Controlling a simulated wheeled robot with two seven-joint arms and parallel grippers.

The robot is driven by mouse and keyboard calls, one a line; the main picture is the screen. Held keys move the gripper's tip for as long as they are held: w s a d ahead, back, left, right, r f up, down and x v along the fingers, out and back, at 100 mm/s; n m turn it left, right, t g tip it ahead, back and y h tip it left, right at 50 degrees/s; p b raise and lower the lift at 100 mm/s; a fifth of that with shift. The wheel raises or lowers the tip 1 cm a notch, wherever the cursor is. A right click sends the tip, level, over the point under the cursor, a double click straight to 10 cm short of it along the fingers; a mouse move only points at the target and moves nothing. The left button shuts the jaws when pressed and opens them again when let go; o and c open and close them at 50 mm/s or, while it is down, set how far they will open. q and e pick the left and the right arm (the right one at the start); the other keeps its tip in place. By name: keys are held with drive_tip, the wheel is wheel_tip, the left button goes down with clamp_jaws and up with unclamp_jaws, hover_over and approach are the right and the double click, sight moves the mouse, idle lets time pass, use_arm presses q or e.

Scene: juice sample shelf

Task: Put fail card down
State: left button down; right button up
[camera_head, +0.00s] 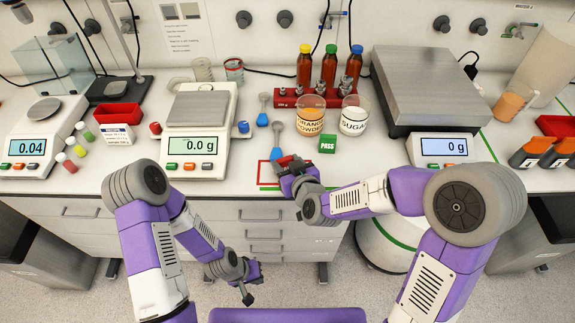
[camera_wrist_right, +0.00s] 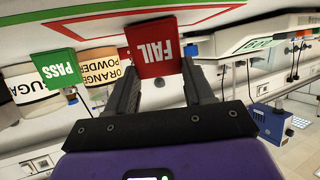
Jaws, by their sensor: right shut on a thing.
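The red FAIL card (camera_wrist_right: 158,48) is between the fingertips of my right gripper (camera_wrist_right: 160,78) in the right wrist view, its lettering upside down there. In the head view the right gripper (camera_head: 290,170) is shut on the card (camera_head: 288,160), which is partly hidden by the gripper. The gripper is at the counter's front part, over a red outline (camera_head: 262,170). I cannot tell whether the card touches the counter. The green PASS card (camera_head: 327,144) stands in front of the orange powder jar. My left gripper (camera_head: 248,288) hangs low in front of the drawers, empty.
The orange powder jar (camera_head: 310,121) and sugar jar (camera_head: 354,120) stand behind the PASS card. Blue-handled scoops (camera_head: 277,135) lie left of them. A small balance (camera_head: 197,148) is to the left, a large scale (camera_head: 425,90) to the right. Bottles stand in a red rack (camera_head: 297,98).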

drive_tip(key=shift+f, duration=0.1)
drive_tip(key=o, duration=1)
